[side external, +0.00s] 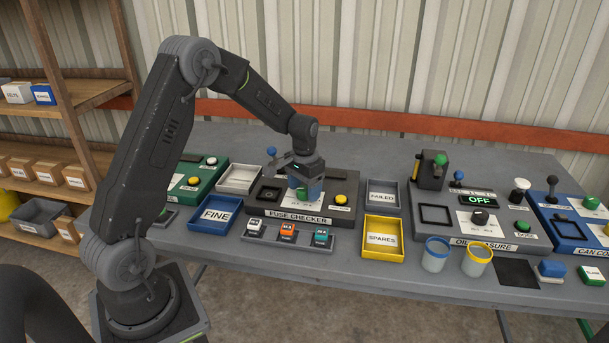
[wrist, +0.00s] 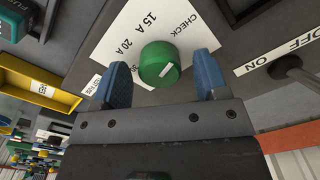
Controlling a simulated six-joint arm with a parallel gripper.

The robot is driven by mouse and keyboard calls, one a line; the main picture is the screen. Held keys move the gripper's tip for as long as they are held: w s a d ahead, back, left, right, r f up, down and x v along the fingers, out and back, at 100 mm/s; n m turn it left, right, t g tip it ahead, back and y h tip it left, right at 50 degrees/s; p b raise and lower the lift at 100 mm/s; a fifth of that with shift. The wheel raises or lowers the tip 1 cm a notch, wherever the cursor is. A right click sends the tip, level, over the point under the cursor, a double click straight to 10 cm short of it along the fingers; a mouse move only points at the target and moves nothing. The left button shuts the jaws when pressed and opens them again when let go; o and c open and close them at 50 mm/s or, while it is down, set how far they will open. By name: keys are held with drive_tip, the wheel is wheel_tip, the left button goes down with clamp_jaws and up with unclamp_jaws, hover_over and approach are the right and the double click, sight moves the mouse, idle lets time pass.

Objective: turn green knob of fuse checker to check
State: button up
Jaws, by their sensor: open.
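The fuse checker (side external: 262,209) is a dark box on the bench, with a white dial plate on top. Its green knob (wrist: 157,58) shows in the wrist view, with CHECK, 15 A and 20 A printed around it. A short white mark lies slantwise on the knob; I cannot tell which label it points to. My gripper (side external: 304,188) is over the dial, pointing down, with its blue fingers open. In the wrist view the fingertips (wrist: 162,68) stand on either side of the knob, with gaps showing. In the side view the fingers mostly hide the knob.
Left of the checker are a blue FINE tray (side external: 211,228) and a white tray (side external: 240,179). Right are the FAILED tray (side external: 382,210) and yellow SPARES tray (side external: 384,253). Several fuses stand on a rack (side external: 304,243) in front. A yellow button (side external: 340,200) sits right of the dial.

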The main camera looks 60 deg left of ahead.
sight(305, 189)
wheel_tip(305, 189, up, 14)
drive_tip(key=shift+f, duration=0.2)
idle(0.4)
drive_tip(key=s+d+r+m+t, duration=0.1)
drive_tip(key=s+d+r+t, duration=0.2)
drive_tip(key=s+d+r, duration=0.6)
drive_tip(key=s+d+f+t, duration=0.1)
drive_tip(key=s+d, duration=0.3)
drive_tip(key=s, duration=0.3)
drive_tip(key=s+d+f+m+t, duration=0.1)
drive_tip(key=s+d+f, duration=0.1)
drive_tip(key=s+d, duration=0.3)
drive_tip(key=shift+s+d+t, duration=0.25)
drive_tip(key=shift+s+t, duration=0.05)
drive_tip(key=shift+s, duration=0.95)
